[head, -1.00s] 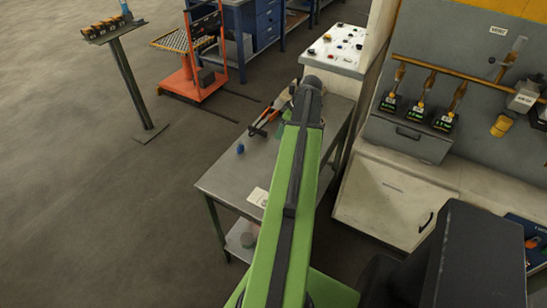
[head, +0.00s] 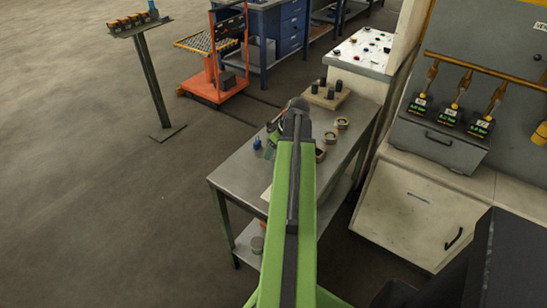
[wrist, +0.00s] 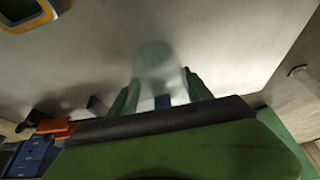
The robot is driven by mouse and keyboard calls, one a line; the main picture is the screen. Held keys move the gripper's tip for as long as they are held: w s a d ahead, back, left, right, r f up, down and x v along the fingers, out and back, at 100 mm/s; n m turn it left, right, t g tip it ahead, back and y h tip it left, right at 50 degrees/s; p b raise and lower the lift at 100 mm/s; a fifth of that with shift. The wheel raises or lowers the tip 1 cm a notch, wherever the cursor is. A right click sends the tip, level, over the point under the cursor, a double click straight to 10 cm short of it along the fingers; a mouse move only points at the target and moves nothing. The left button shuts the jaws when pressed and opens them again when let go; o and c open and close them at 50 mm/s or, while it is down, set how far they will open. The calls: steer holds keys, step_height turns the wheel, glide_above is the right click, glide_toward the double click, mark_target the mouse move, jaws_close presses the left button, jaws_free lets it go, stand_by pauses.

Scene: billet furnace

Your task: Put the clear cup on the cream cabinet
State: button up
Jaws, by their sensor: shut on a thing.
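The clear cup (wrist: 158,62) shows in the wrist view as a pale, see-through shape between two green fingers. My gripper (wrist: 161,82) is shut on it. In the head view my gripper (head: 271,144) is mostly hidden by my green arm, above the left part of the grey worktable. I cannot make out the cup in that view. The cream cabinet (head: 415,212) stands at the right of the head view, with a dark handle on its front. Its pale top runs below a grey panel. My gripper is left of the cabinet, apart from it.
The metal worktable (head: 240,180) holds a wooden block (head: 326,96) with black cylinders and small round parts (head: 342,123). A white-topped console (head: 364,50) stands behind it. Grey boxes with gauges (head: 448,118) are on the cabinet's top. The floor at left is mostly open.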

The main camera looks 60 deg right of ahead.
steer(key=shift+f, duration=0.4)
steer(key=o, duration=1.4)
steer(key=shift+c, duration=0.2)
steer(key=shift+s+r+p, duration=0.1)
steer(key=shift+r+p, duration=0.45)
steer(key=shift+p, duration=0.1)
steer(key=p+v, duration=1)
steer(key=v, duration=0.1)
steer(key=shift+r+p, duration=0.25)
steer(key=shift+p, duration=0.05)
steer(key=shift+f, duration=0.15)
